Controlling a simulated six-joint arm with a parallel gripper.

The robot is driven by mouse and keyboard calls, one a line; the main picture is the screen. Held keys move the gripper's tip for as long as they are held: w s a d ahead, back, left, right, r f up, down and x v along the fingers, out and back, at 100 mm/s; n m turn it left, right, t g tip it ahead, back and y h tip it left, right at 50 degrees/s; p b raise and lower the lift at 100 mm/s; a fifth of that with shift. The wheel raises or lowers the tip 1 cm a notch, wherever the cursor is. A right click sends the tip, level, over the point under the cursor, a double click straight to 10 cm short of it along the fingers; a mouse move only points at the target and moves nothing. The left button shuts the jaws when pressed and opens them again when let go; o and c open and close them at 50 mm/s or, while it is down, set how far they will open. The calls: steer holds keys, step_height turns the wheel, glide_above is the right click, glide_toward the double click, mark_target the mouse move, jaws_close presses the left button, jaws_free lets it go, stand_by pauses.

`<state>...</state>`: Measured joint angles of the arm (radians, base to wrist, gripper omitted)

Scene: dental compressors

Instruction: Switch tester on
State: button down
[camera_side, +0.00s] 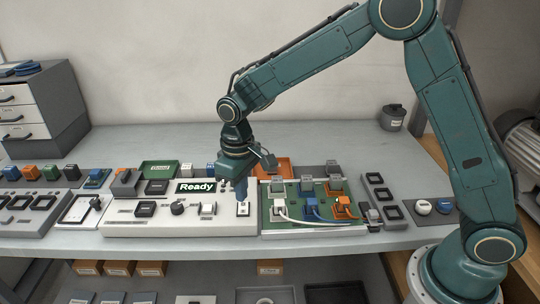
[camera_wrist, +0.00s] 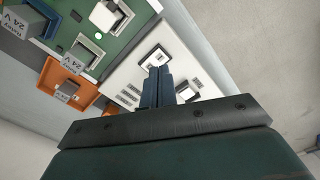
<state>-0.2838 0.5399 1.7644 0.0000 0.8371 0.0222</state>
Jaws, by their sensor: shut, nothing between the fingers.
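My gripper (camera_side: 241,199) is shut and empty, pointing down just above the switch. In the wrist view, the closed blue fingertips (camera_wrist: 159,72) reach the near edge of the switch (camera_wrist: 154,58) and partly cover it. I cannot tell whether they touch it.
A green board (camera_side: 290,190) with labelled plug blocks and cables lies just right of the tester. Orange (camera_side: 285,168) and green (camera_side: 158,169) trays stand behind. A grey slotted rack (camera_side: 385,200) is farther right.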

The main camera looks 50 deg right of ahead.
mark_target(245, 211)
steer(key=shift+r, duration=1.5)
steer(key=s+d+r+m+t, duration=0.1)
steer(key=s+d+r, duration=0.3)
steer(key=s+r, duration=0.2)
steer(key=s+d+r+t, duration=0.2)
steer(key=s+d+r, duration=0.25)
steer(key=r, duration=0.25)
steer(key=s+d+m+t, duration=0.1)
steer(key=s+d, duration=0.1)
steer(key=s, duration=0.6)
steer(key=s+d+r+m+t, duration=0.1)
steer(key=s+d, duration=0.1)
steer(key=s, duration=0.6)
steer(key=shift+s+d+r+t, duration=0.15)
steer(key=shift+s+d+t, duration=0.05)
steer(key=shift+d+t, duration=0.1)
